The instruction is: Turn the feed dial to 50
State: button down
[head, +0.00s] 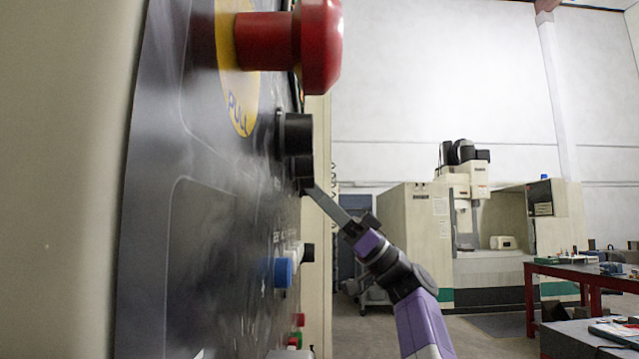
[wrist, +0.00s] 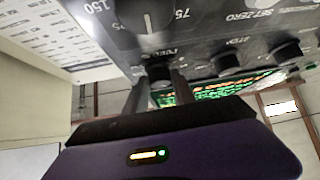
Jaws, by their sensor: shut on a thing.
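The control panel (head: 225,215) is dark and seen nearly edge-on in the head view. My gripper (head: 309,187) reaches up to it from the lower right, its fingers at a black knob (head: 303,168). In the wrist view, my gripper (wrist: 158,88) is shut on a black knob, the feed dial (wrist: 155,73), with a finger on each side. A partly blurred label that seems to read FEED is beside it. A larger dark dial (wrist: 143,15) with 150 and 75 marked around it is close by. The held dial's pointer and setting cannot be read.
A red emergency-stop button (head: 318,45) sticks out above my gripper, near another black knob (head: 296,133). A blue button (head: 283,272) lies below. More knobs (wrist: 285,52) stand on the right in the wrist view. Open floor and a machine (head: 465,215) are further back.

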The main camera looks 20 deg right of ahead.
jog(key=shift+w+a+n+g+p, duration=0.1)
jog(key=shift+n+g+p, duration=0.3)
jog(key=shift+n+g, duration=0.2)
jog(key=shift+w+a+n+g+p, duration=0.1)
jog(key=shift+n+g+p, duration=0.25)
jog(key=shift+n+g, duration=0.2)
jog(key=c, duration=1.1)
grip_release()
jog(key=shift+o, duration=0.2)
jog(key=shift+s+d, duration=0.1)
jog(key=v, duration=0.7)
jog(key=shift+d+f+b, duration=0.2)
jog(key=shift+f+b, duration=0.1)
jog(key=shift+b, duration=0.15)
